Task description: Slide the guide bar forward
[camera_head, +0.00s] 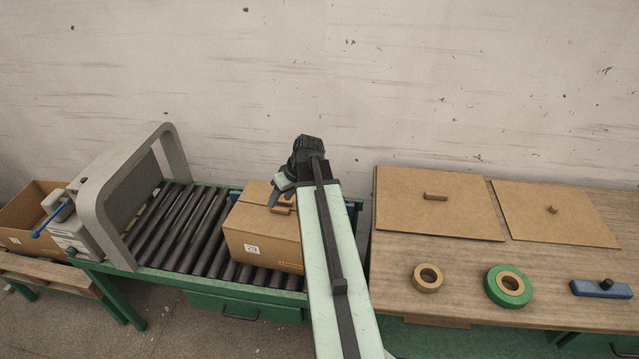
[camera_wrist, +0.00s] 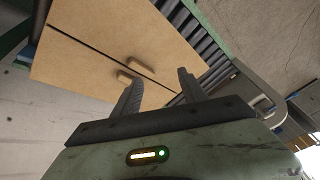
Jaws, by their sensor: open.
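My gripper (camera_head: 279,196) is open and empty above the closed cardboard box (camera_head: 262,243) on the roller conveyor. In the wrist view its two dark fingers (camera_wrist: 160,84) stand apart over the box top (camera_wrist: 85,57), with two small wooden tabs beyond them. No part plainly reads as the guide bar. A blue piece (camera_head: 351,208) shows at the box's far right, mostly hidden by my arm and the box. Blue also shows beside the box in the wrist view (camera_wrist: 30,50). I cannot tell whether the fingers touch the box.
A grey arch (camera_head: 177,150) spans the rollers (camera_head: 180,230) at left. An open carton (camera_head: 20,243) stands beyond it. The workbench (camera_head: 460,275) at right holds two cardboard panels, a tan tape roll (camera_head: 427,278), a green ring (camera_head: 508,287) and a blue block with a black knob (camera_head: 600,289).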

